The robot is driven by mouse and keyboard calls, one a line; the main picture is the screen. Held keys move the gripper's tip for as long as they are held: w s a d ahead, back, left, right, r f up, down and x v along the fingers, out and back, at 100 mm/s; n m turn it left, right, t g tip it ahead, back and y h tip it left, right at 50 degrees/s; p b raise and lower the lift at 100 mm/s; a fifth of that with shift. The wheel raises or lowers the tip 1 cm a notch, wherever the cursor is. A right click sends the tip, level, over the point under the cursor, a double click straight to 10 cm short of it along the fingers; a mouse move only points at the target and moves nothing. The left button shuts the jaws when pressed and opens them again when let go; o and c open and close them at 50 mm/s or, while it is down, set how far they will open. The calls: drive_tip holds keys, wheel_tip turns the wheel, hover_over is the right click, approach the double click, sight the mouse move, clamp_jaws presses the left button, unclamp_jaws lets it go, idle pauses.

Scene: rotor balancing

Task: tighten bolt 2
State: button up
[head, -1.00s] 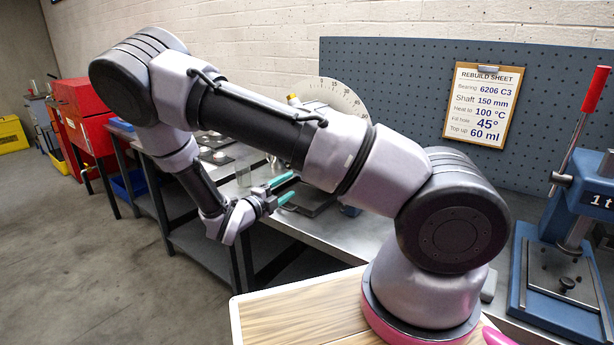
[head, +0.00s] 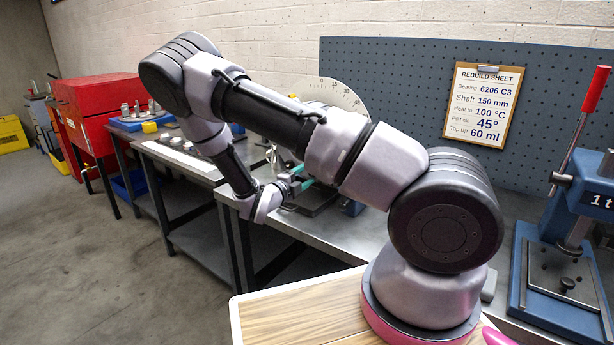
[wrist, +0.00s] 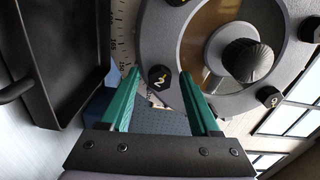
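Bolt 2 (wrist: 160,77) is a dark bolt head with a yellow "2", at the lower left rim of a round grey housing (wrist: 150,35) in the wrist view. My gripper (wrist: 159,73) has two green fingers, spread open and empty. Its fingertips lie to the left and right of bolt 2 in the picture; I cannot tell whether they reach its depth. In the head view my gripper (head: 298,182) is over the bench, and my arm hides the housing and bolt 2.
Other numbered bolts sit around the housing, one (wrist: 268,97) at lower right. A knurled knob (wrist: 248,60) stands out from its middle. A black tray (wrist: 62,60) is at left. In the head view a blue press (head: 560,260) stands at right on the bench.

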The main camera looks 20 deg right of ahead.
clamp_jaws()
drive_tip(key=shift+m, duration=0.4)
drive_tip(key=shift+s+d+r+m, duration=0.1)
drive_tip(key=shift+s+m, duration=0.1)
drive_tip(key=shift+m, duration=5.85)
drive_tip(key=shift+s+d+r+m, duration=0.1)
drive_tip(key=shift+s+m, duration=0.05)
drive_tip(key=shift+m, duration=5.9)
drive_tip(key=shift+o, duration=0.9)
unclamp_jaws()
